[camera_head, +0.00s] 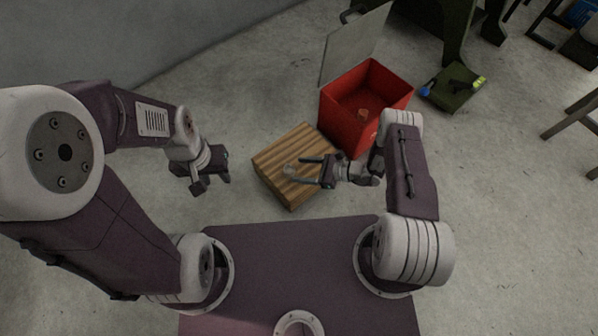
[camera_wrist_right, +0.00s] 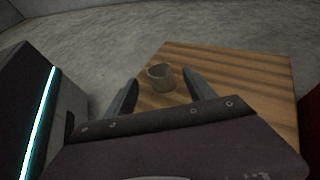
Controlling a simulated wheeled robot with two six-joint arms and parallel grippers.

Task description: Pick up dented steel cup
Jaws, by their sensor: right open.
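The dented steel cup (camera_head: 289,170) is small and grey and stands on a striped wooden block (camera_head: 293,191). In the right wrist view the cup (camera_wrist_right: 160,77) is upright near the left edge of the wooden top, between and just beyond my fingertips. My right gripper (camera_head: 300,171) is open and reaches in from the right over the block, its fingers pointing at the cup. It also shows in the right wrist view (camera_wrist_right: 160,84). Whether a finger touches the cup is not clear. My left gripper (camera_head: 212,186) hangs left of the block, over the floor, away from the cup; its jaws are hard to make out.
Wooden furniture stands at the back right. Floor left of the block is clear.

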